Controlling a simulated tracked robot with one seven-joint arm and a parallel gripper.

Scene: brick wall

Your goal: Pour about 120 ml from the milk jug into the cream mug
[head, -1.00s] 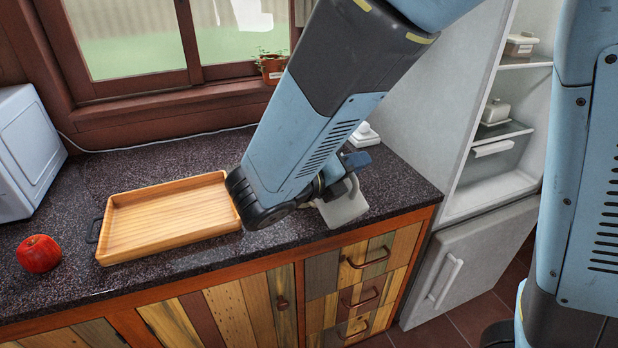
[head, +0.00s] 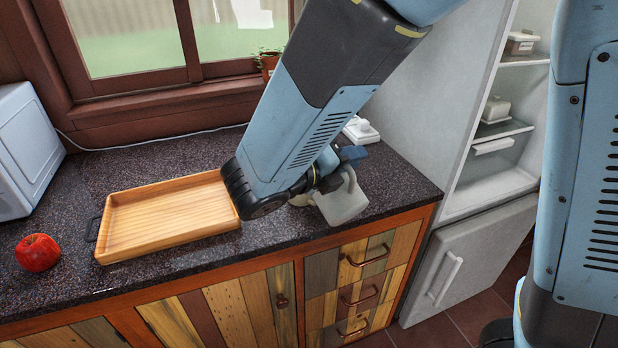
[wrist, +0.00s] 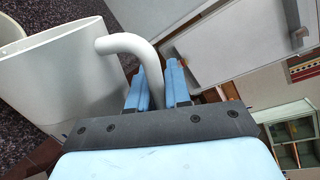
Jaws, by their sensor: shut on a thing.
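The milk jug, a white jug, shows in the head view (head: 343,204) over the right part of the counter, partly behind my arm and tilted. In the wrist view, its body (wrist: 60,85) fills the left side. Its curved handle passes between the fingers of my gripper (wrist: 163,82), which is shut on it. The gripper also shows in the head view (head: 350,156). A pale rim, likely the cream mug (wrist: 10,32), shows in the wrist view's top left corner beside the jug. In the head view my arm mostly hides the mug. No milk can be seen.
A wooden tray (head: 170,219) lies on the dark counter left of my arm. A red apple (head: 38,252) is farther left. A white lidded dish (head: 361,130) stands behind the jug. The open fridge (head: 495,180) is on the right.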

